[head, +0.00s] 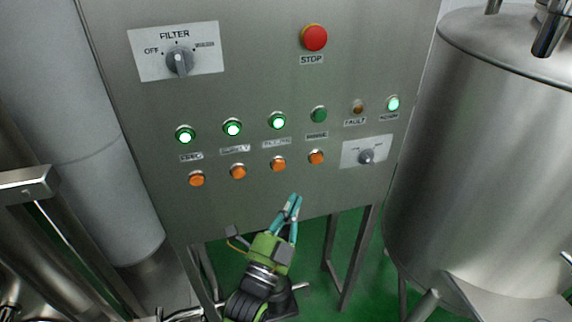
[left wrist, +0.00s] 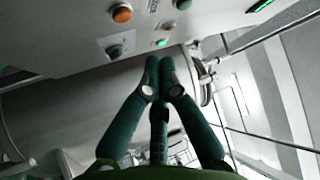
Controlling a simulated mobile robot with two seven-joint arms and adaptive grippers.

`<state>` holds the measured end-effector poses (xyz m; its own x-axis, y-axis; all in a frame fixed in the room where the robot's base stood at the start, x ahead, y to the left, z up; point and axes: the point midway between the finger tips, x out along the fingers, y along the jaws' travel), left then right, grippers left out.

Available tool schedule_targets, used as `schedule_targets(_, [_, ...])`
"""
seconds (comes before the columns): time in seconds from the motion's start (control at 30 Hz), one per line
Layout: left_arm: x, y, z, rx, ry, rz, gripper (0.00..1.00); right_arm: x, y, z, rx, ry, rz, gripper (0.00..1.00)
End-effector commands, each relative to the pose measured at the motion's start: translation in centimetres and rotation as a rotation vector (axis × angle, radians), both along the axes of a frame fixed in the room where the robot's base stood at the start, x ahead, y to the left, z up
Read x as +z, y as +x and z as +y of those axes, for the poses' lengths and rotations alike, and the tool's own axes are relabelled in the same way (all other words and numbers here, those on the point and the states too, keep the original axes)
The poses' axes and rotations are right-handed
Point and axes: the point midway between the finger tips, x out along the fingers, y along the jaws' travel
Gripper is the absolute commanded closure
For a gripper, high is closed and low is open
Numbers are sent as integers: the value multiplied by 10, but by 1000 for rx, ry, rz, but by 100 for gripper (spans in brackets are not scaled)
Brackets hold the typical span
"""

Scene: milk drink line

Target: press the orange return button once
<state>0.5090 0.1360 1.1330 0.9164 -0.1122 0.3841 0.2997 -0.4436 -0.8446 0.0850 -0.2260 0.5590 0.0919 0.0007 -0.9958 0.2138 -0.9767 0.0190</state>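The orange return button (head: 278,164) is the third from the left in a row of orange buttons on the grey control panel (head: 240,60). A lit green lamp (head: 277,121) sits above it, with a blurred label between that appears to read RETURN. My left gripper (head: 294,197) is in front of the panel's lower part, below and slightly right of the button in the head view. Its teal fingers are together with nothing between them. In the left wrist view, the fingertips (left wrist: 160,60) meet and point toward the panel. I cannot tell whether they touch it. My right gripper is out of view.
Other orange buttons (head: 238,171) flank it closely, the rightmost one (head: 316,157) near a small knob (head: 366,157). A red stop button (head: 314,38) and filter switch (head: 180,61) are above. A steel tank (head: 480,150) stands right, a grey column (head: 65,120) left.

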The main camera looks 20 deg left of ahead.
Motion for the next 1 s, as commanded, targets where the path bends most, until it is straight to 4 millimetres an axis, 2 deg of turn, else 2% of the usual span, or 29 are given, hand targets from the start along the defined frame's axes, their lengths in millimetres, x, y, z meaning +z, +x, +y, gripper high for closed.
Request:
schedule_targets(0.47, [-1,6,4,1,3,-2,100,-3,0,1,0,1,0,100])
schedule_targets(1.0, [-1,63,43,0,2,-2,100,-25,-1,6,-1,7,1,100])
